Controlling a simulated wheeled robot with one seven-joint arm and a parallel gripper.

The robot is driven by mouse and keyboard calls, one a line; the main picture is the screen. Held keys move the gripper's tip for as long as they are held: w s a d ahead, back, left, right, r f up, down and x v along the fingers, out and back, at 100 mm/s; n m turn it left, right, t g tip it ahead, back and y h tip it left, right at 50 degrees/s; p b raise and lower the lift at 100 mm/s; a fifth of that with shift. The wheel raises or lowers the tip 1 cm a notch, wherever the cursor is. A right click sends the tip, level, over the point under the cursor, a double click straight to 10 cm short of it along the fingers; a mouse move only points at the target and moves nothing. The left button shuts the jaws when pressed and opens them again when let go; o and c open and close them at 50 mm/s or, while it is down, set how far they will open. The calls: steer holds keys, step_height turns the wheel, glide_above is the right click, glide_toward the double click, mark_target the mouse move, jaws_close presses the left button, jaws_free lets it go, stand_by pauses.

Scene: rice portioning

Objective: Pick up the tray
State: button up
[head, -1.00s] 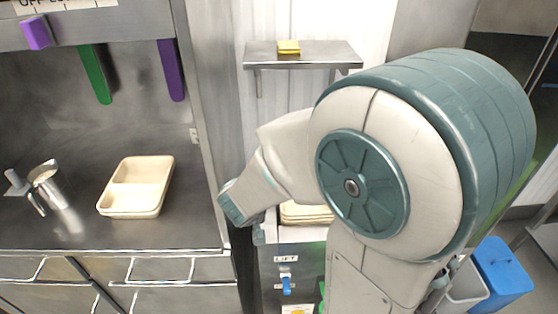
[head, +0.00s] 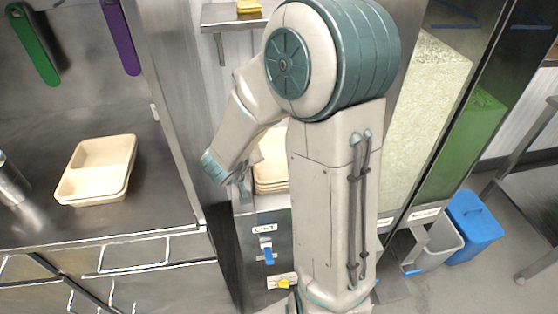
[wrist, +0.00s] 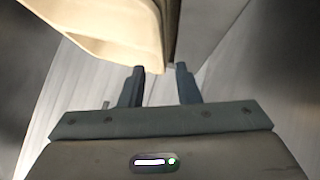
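A cream two-compartment tray (head: 97,188) sits on the steel counter at the left in the head view. A stack of similar cream trays (head: 270,178) stands right of the counter, partly hidden behind my arm. My gripper (head: 243,190) is beside the left edge of this stack, mostly hidden. In the wrist view, my gripper (wrist: 160,75) has its two fingers apart, with no object seen between them. A cream tray (wrist: 98,28) fills the upper left there, its edge just beyond the fingertips. I cannot tell whether they touch.
The steel counter (head: 150,205) ends at a wall panel left of my arm. A small shelf (head: 228,16) holds a yellow item above. A dispenser with a blue lever (head: 267,250) stands below the stack. Blue (head: 476,228) and grey bins stand at the right.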

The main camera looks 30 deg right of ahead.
steer(key=x, duration=0.4)
steer(key=shift+w+d+f+b, duration=0.1)
steer(key=shift+w+f+b, duration=0.1)
steer(key=shift+b, duration=0.2)
jaws_close()
